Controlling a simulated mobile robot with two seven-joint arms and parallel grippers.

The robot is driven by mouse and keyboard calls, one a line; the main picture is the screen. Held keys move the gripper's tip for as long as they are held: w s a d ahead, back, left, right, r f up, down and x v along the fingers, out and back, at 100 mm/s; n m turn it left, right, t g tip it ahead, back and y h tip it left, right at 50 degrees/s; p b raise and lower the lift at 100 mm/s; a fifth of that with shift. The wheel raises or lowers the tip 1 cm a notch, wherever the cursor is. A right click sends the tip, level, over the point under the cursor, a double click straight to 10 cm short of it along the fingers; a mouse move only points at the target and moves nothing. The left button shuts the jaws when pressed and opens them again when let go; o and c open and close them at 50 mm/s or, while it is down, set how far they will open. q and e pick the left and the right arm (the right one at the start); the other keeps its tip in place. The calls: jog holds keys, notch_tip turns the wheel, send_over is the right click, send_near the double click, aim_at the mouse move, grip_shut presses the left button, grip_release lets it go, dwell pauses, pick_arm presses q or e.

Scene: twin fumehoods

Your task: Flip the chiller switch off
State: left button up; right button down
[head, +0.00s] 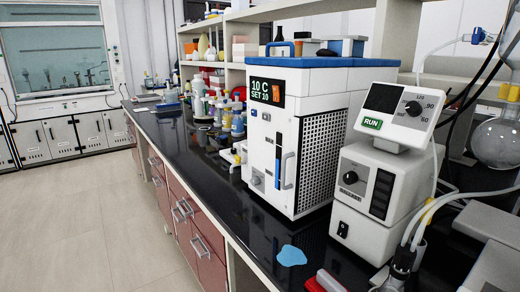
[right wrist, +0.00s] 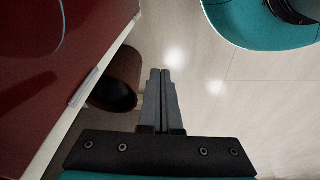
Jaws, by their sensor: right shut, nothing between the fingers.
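The chiller (head: 312,130) is a white box with a blue top and a perforated side, standing on the black bench in the head view. Its display (head: 267,92) is lit and reads "10 C SET 10". Its front has a vertical blue gauge (head: 278,160) and a small round fitting (head: 256,181) low on the left. I cannot make out clearly which front part is the switch. My right gripper (right wrist: 161,72) is shut and empty in the right wrist view, above the floor beside red drawer fronts. It does not show in the head view. My left gripper is in neither view.
A white instrument (head: 378,190) with a "RUN" panel and hoses stands right of the chiller. A blue patch (head: 291,256) and a red object (head: 325,282) lie on the bench (head: 250,222) in front. Bottles crowd behind. A brown cylinder (right wrist: 122,66) is near my right gripper.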

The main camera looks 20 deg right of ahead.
jog(key=w+a+r+t+p, duration=0.1)
jog(key=w+r+p, duration=0.2)
jog(key=r+p, duration=1.1)
jog(key=w+a+r+t+p, duration=0.1)
jog(key=w+r+p, duration=0.25)
jog(key=r, duration=2.25)
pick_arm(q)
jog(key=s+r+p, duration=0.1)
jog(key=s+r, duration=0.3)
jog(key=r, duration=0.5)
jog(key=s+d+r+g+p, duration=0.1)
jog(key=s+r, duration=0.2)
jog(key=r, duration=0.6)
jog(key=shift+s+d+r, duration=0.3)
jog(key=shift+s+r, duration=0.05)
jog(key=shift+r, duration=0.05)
pick_arm(e)
jog(key=w+r+n+t+y, duration=0.1)
jog(key=w+r+n+t, duration=0.5)
jog(key=w+r, duration=0.8)
jog(key=w+d+r+n+t+y, duration=0.1)
jog(key=w+r+n+t, duration=0.6)
jog(key=w+r+n, duration=0.5)
notch_tip(320, 180, up, 6)
jog(key=w, duration=0.2)
jog(key=shift+w+d+f+t, duration=0.2)
jog(key=shift+w+d+t, duration=0.05)
jog(key=shift+w+t, duration=0.1)
jog(key=shift+w, duration=0.1)
